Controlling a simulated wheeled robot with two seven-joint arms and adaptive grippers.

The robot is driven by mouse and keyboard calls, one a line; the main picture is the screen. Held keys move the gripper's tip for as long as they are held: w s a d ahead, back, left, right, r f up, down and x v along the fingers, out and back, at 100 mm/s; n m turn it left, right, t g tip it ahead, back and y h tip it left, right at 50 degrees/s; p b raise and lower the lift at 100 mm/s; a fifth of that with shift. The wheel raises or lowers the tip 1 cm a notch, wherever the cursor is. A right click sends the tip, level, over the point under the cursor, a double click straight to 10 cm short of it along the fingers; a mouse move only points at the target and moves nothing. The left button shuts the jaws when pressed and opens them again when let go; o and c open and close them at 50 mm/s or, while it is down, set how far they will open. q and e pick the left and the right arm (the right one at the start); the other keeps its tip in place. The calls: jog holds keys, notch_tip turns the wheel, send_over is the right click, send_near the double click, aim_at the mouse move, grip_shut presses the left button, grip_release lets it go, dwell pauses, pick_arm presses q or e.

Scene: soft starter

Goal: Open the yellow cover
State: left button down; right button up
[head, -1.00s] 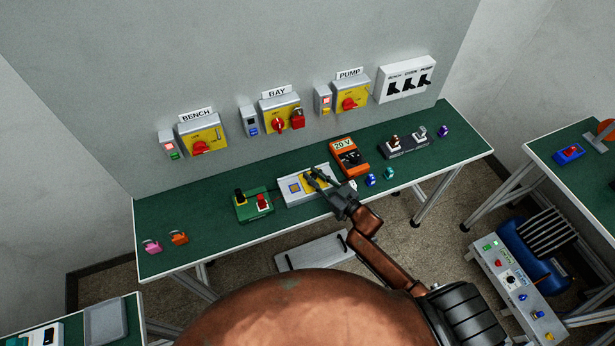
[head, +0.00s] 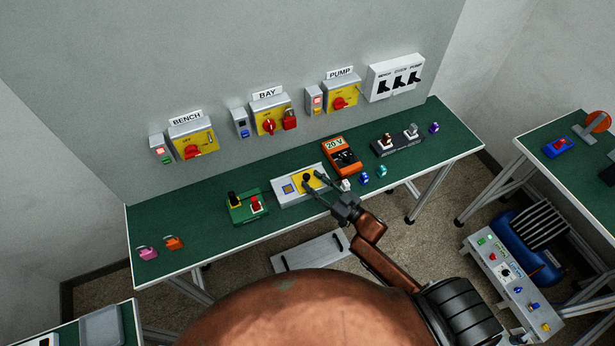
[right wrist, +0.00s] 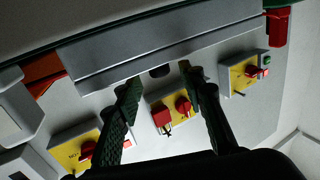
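The yellow cover (head: 311,185) is a small yellow panel on the right part of a white box (head: 289,200) at the middle of the green bench. My right gripper (head: 313,178) reaches over the box's right end from the front, its dark fingers spread apart at the yellow cover. The fingers hide part of it, and I cannot tell whether they touch it. In the right wrist view the two fingers (right wrist: 158,92) are wide apart with nothing held between them. A long grey box side (right wrist: 160,45) lies just beyond them. My left gripper is not in view.
A green switch block (head: 245,209) stands left of the box. An orange 20 V meter (head: 342,158) stands behind right. Small coloured knobs (head: 366,178) lie close right of my gripper. Pink and orange padlocks (head: 147,253) sit far left. Wall switches (head: 270,119) hang behind the bench.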

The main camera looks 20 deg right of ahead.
jog(key=v, duration=0.8)
jog(key=shift+s, duration=0.1)
jog(key=w+r+n+g+y, duration=0.1)
jog(key=w+n+g+y+b, duration=0.1)
jog(key=w+r+n+g+y, duration=0.1)
jog(key=g, duration=0.1)
jog(key=shift+w+a+r+n+b, duration=0.2)
jog(key=shift+a+r+n+b, duration=0.1)
jog(key=shift+a+n, duration=0.1)
jog(key=w+a+g, duration=0.1)
jog(key=w, duration=0.1)
jog(key=w+f+g, duration=0.1)
jog(key=w, duration=0.1)
jog(key=w+a+f+g+b, duration=0.1)
jog(key=w, duration=0.1)
jog(key=shift+w+a+n+h, duration=0.15)
jog(key=shift+a+n+h, duration=0.15)
jog(key=shift+a+n, duration=0.1)
grip_shut()
